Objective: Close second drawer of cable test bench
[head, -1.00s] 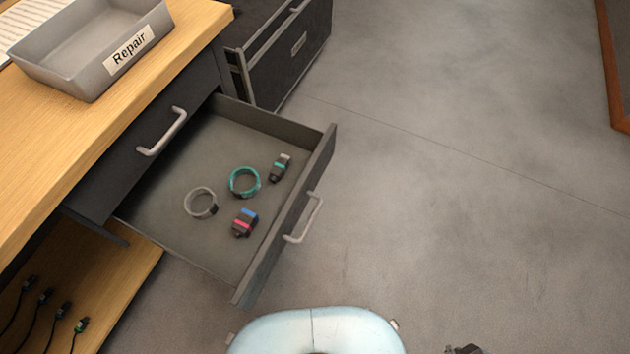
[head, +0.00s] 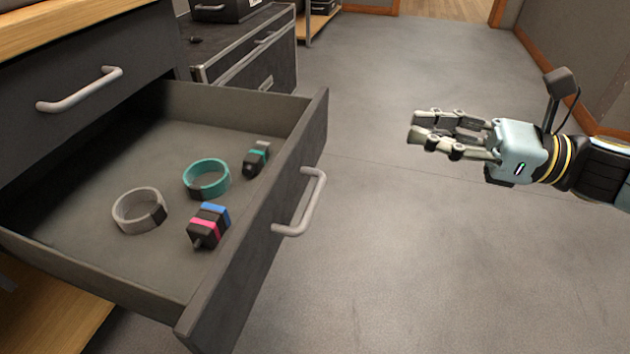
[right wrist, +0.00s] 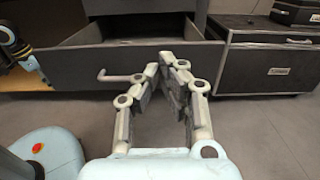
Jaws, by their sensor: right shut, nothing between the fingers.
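The second drawer (head: 255,235) of the bench is pulled far out, below a shut upper drawer (head: 30,110). Its front has a pale bar handle (head: 308,205). Inside lie a grey ring (head: 125,214), a teal ring (head: 206,180) and two small dark connectors (head: 208,226). My right gripper (head: 412,128) is shut and empty, to the right of the drawer front and apart from it. In the right wrist view its fingertips (right wrist: 167,62) meet before the open drawer's front (right wrist: 80,68), just right of the handle (right wrist: 120,77). My left gripper is not clearly seen.
A dark case (head: 255,60) stands behind the drawer, and also shows at right in the right wrist view (right wrist: 265,68). The wooden bench top (head: 60,22) is at upper left. The grey floor (head: 420,270) right of the drawer is clear.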

